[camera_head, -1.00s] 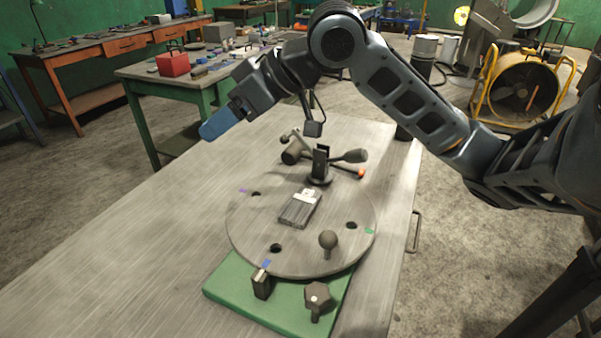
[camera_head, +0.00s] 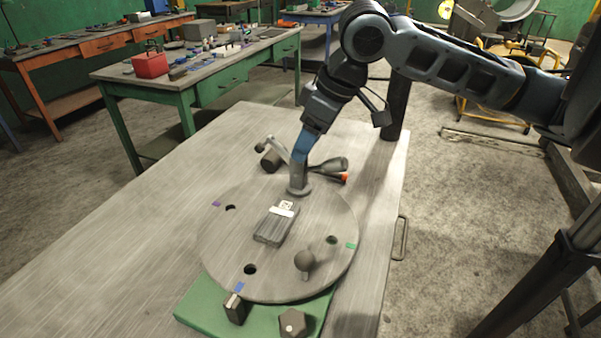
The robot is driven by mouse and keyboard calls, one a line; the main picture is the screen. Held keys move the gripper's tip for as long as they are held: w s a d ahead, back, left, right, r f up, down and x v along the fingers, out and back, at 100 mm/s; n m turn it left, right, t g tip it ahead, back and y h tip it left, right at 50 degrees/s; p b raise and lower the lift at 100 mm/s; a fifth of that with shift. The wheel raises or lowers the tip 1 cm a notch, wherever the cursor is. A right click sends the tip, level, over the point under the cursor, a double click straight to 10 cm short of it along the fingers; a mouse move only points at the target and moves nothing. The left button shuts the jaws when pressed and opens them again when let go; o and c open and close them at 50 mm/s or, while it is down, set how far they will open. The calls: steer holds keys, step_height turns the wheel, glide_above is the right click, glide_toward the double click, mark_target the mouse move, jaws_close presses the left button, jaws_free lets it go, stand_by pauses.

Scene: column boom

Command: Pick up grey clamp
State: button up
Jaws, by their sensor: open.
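The grey clamp (camera_head: 299,184) appears to be the upright grey piece on a round foot at the back edge of the round plate (camera_head: 216,262). My gripper (camera_head: 302,152), with blue fingers, points down right at its upper part. The jaws are open, and the fingers overlap the top of the clamp in this view. I cannot tell whether they touch it or straddle it. Part of the clamp's top is hidden behind the fingers.
Beside the clamp lie a dark cylinder (camera_head: 270,160), a cone-shaped handle (camera_head: 330,165) and an orange-tipped piece (camera_head: 344,178). A dark block with a white label (camera_head: 276,225) and a ball knob (camera_head: 305,259) are on the plate. The table's left side is clear.

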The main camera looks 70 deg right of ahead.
mark_target(295, 163)
steer(key=shift+p+x, duration=0.55)
steer(key=shift+x, duration=3)
steer(key=shift+w+d+r, duration=0.1)
steer(key=c, duration=1.1)
steer(key=shift+o, duration=0.2)
steer(key=shift+r, duration=0.15)
steer(key=shift+r+b, duration=0.3)
steer(key=shift+r, duration=4.6)
